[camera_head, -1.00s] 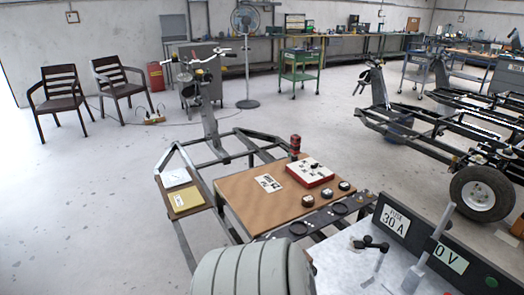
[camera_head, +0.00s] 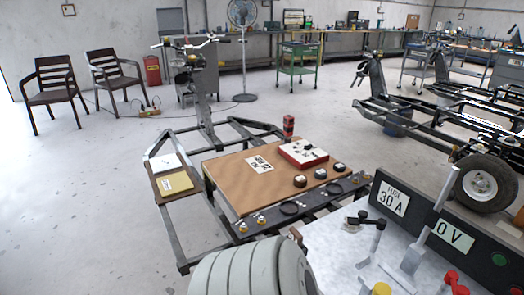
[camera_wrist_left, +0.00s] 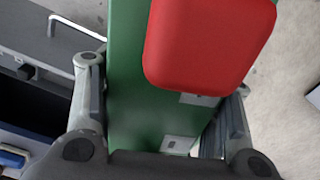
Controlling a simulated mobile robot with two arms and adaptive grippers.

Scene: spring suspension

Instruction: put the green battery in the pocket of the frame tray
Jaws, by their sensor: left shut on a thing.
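The green battery (camera_wrist_left: 130,100) fills the middle of the left wrist view. A red block-shaped part (camera_wrist_left: 208,42) lies over its face. My left gripper (camera_wrist_left: 165,88) is shut on the battery, with one finger on each side. The battery is not seen in the head view, where a large grey rounded part at the bottom edge, seemingly my arm, covers the near area. In the head view a steel frame carries a brown board (camera_head: 232,182), which seems to be the tray. I cannot make out the pocket. My right gripper is not in view.
On the board stand a red-edged box (camera_head: 303,153) and black round knobs. A small side shelf (camera_head: 170,178) holds papers. At the right, a light bench (camera_head: 335,245) carries levers and a dark panel labelled 30 A and 0 V (camera_head: 425,222). Floor left of the frame is clear.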

